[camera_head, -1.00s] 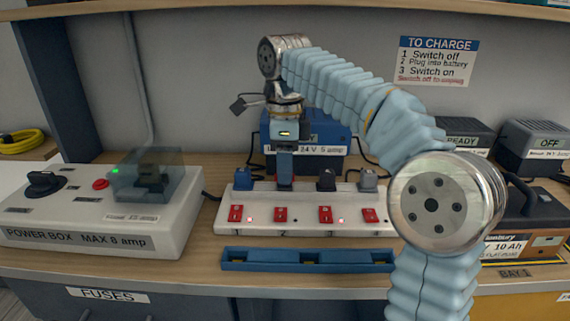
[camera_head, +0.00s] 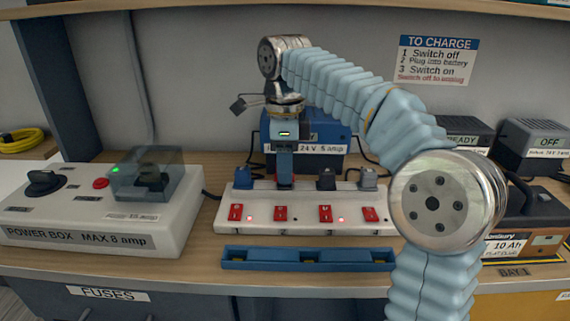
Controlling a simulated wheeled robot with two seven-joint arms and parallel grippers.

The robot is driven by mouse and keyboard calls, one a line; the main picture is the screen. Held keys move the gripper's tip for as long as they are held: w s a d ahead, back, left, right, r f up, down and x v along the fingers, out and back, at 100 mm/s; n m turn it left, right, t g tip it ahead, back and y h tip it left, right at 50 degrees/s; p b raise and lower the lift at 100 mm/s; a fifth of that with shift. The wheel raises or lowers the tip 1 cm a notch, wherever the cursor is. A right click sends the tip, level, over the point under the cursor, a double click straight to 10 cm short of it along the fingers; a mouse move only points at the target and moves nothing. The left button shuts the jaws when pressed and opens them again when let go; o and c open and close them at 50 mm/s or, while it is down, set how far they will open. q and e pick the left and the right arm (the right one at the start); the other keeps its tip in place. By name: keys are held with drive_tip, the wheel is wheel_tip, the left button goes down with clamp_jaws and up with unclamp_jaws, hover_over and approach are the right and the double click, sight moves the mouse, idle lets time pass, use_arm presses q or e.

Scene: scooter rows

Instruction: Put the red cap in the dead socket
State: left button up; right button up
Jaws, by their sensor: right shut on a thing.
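The white socket strip (camera_head: 310,228) lies on the bench with a row of red switches along its front. My right gripper (camera_head: 284,182) points straight down at the second socket from the left, its fingertips at the strip's top. The second socket is hidden behind the fingers. Small red lights glow beside the first and third switches; I see none lit beside the second. My left gripper is not in view.
A blue plug (camera_head: 242,178), a black plug (camera_head: 326,179) and a grey plug (camera_head: 368,179) stand in the other sockets. A blue tray (camera_head: 308,265) lies in front. The power box (camera_head: 100,215) is left, a blue charger (camera_head: 335,138) behind, a battery (camera_head: 538,215) right.

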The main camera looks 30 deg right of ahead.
drive_tip(key=shift+f+b, duration=0.6)
drive_tip(key=shift+f, duration=0.3)
drive_tip(key=o, duration=1.1)
drive_tip(key=shift+r, duration=0.1)
wheel_tip(320, 180, up, 6)
drive_tip(key=shift+r+p, duration=0.1)
drive_tip(key=shift+p, duration=0.65)
drive_tip(key=shift+r, duration=0.6)
